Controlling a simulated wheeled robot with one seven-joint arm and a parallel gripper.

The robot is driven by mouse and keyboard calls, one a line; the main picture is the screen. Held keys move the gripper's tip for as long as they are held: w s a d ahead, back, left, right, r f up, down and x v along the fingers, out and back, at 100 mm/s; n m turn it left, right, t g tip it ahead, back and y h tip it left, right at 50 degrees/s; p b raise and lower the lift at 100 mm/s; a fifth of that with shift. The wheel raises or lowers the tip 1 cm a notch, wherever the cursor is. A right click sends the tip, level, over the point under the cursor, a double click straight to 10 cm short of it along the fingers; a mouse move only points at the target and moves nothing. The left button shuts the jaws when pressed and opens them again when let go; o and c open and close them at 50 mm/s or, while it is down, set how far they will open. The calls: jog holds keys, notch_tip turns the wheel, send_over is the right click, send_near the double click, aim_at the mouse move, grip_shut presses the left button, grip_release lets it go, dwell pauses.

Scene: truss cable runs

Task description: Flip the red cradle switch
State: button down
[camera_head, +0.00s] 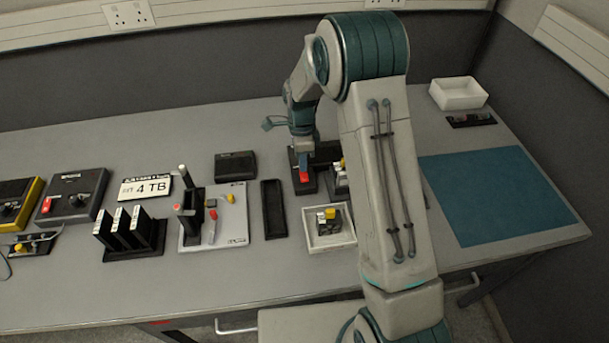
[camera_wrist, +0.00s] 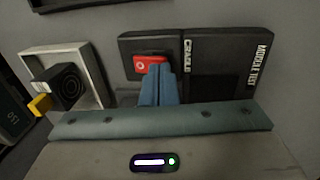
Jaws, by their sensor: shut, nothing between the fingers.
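The red switch (camera_head: 304,177) is on a black cradle unit (camera_head: 302,189) near the middle of the bench, partly behind my arm. In the wrist view the red switch (camera_wrist: 148,62) sits on the black unit (camera_wrist: 215,88), which is lettered CRADLE and MODULE TEST. My gripper (camera_head: 302,164) points down over the switch. Its blue fingers (camera_wrist: 158,72) are shut with nothing between them, and their tips overlap the lower right part of the switch. I cannot tell whether they touch it.
A white tray (camera_head: 328,247) holding a module with a yellow part stands in front of the cradle. A black narrow tray (camera_head: 273,210) and a grey panel with levers (camera_head: 219,236) are to the left. The blue mat (camera_head: 495,195) on the right is clear.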

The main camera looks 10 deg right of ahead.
jog(key=shift+f+b, duration=0.3)
jog(key=shift+f, duration=0.1)
jog(key=shift+r+p, duration=2.2)
jog(key=shift+r, duration=1.4)
jog(key=s+d+r+n+t, duration=0.1)
jog(key=s+d+r+n, duration=0.3)
jog(key=r, duration=0.4)
jog(key=s+d+r+n+t, duration=0.1)
jog(key=s+r+n+t, duration=0.1)
jog(key=s+r+n, duration=0.35)
jog(key=s+d+r+n+t, duration=0.1)
jog(key=s+n, duration=0.3)
jog(key=s, duration=0.4)
jog(key=s+d+r+n+t, duration=0.1)
jog(key=s+d+r+n, duration=0.2)
jog(key=s, duration=0.5)
jog(key=shift+s+d+r+n, duration=0.15)
jog(key=shift+s+r+n, duration=0.25)
jog(key=shift+r, duration=0.45)
